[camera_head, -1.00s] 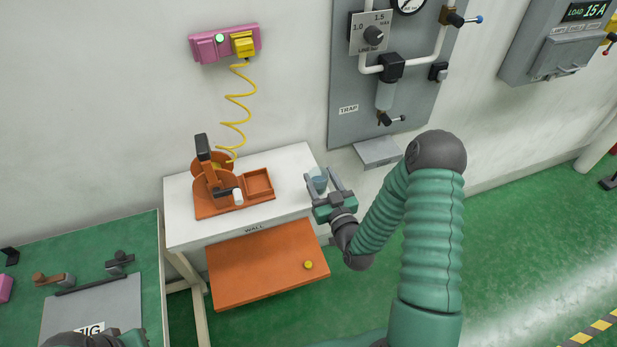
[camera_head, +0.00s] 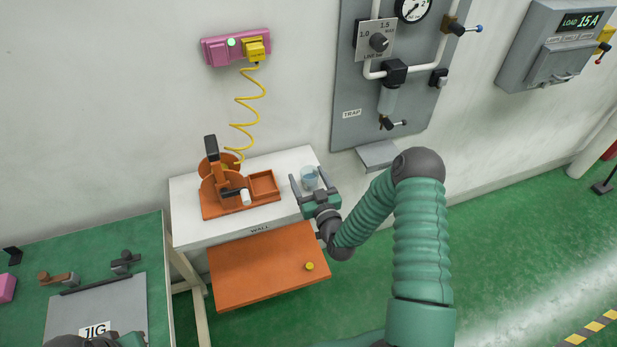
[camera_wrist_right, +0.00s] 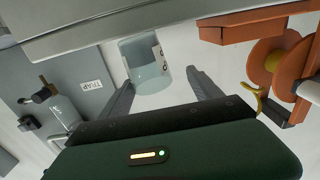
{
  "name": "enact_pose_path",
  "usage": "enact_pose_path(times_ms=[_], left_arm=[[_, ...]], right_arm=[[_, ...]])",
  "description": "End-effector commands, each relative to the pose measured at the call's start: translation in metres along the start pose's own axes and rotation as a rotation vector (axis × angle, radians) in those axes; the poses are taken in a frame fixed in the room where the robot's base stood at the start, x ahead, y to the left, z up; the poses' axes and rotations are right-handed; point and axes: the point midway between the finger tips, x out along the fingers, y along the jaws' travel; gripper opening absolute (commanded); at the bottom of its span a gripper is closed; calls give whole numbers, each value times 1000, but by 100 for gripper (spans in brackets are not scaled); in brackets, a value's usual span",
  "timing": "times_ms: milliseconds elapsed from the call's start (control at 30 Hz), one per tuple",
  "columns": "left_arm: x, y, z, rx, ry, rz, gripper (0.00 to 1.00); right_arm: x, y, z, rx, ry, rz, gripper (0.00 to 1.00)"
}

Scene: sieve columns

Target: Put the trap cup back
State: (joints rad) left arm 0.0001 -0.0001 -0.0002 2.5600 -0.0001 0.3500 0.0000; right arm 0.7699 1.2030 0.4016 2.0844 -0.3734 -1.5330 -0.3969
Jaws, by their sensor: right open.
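The trap cup, a clear bluish cup (camera_head: 310,177), stands upright on the right end of the white wall table (camera_head: 290,213). My right gripper (camera_head: 309,182) is open, with one finger on each side of the cup. In the right wrist view the cup (camera_wrist_right: 147,66) sits between the spread fingers (camera_wrist_right: 160,82), with no clear contact. The trap (camera_head: 388,98) is on the grey wall panel (camera_head: 350,90), a pale cylinder under a black block. It also shows in the wrist view (camera_wrist_right: 62,112). A green and dark part of my left arm shows at the bottom edge; its jaws cannot be made out.
An orange stand with a reel and tray (camera_head: 263,186) sits left of the cup. An orange board (camera_head: 262,272) with a yellow knob is below the table front. A grey shelf (camera_head: 378,154) juts out under the panel. A valve handle (camera_head: 388,124) is below the trap.

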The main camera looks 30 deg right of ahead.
Motion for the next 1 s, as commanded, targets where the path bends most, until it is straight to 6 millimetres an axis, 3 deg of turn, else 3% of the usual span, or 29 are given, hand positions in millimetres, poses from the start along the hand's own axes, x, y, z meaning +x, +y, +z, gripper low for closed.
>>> enact_pose_path(times_ms=[267, 600, 733, 867, 1000], left_arm=[[2, 0, 0, 0, 0, 0, 0], [12, 0, 3, 0, 0, 0, 0], [15, 0, 4, 0, 0, 0, 0], [15, 0, 4, 0, 0, 0, 0], [14, 0, 3, 0, 0, 0, 0]], right_arm=[[-10, 4, 2, 2, -2, 2, 74], [-93, 1, 2, 0, -3, 1, 74], [-113, 1, 2, 0, -1, 0, 74], [-114, -6, 2, -15, -35, -34, 74], [-100, -41, 17, -103, -251, -180, 74]])
